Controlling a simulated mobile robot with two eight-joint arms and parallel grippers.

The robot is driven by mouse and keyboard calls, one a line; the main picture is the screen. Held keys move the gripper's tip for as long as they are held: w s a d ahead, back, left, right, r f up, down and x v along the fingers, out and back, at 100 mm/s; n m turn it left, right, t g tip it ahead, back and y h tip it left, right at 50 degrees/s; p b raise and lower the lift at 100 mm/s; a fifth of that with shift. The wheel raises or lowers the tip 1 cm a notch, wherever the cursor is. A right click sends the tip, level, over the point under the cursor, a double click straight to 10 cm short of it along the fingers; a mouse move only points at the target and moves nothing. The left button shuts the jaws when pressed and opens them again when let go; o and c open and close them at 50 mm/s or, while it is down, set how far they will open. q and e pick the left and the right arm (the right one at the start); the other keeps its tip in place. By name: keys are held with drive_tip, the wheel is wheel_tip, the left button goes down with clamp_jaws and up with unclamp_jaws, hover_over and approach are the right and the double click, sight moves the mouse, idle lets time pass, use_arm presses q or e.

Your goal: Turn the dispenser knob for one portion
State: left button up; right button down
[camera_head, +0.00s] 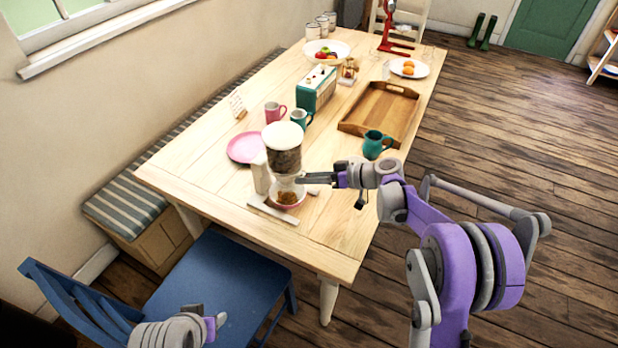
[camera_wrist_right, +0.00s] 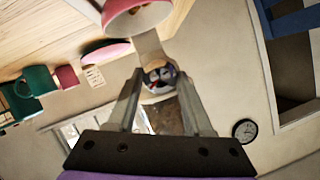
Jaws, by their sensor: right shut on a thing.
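The dispenser (camera_head: 285,160) stands upright near the table's front edge. It has a white lid, a clear hopper with dark brown pieces, and a pale stand. A pink bowl (camera_head: 277,202) with brown pieces in it sits under the outlet; the bowl also shows in the wrist view (camera_wrist_right: 122,27). My right gripper (camera_head: 302,180) reaches in from the right at outlet height. In the wrist view its fingers are shut on the dispenser knob (camera_wrist_right: 158,76), which they partly hide.
A pink plate (camera_head: 246,147), a pink mug (camera_head: 275,112) and a teal mug (camera_head: 301,119) stand behind the dispenser. A teal jug (camera_head: 374,146) and a wooden tray (camera_head: 350,127) are to the right. The blue chair (camera_head: 222,290) is at the table's front.

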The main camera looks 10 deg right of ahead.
drive_tip(key=shift+c, duration=1.5)
unclamp_jaws()
drive_tip(key=v, duration=1.1)
drive_tip(key=shift+a+b, duration=0.1)
drive_tip(key=shift+b, duration=0.2)
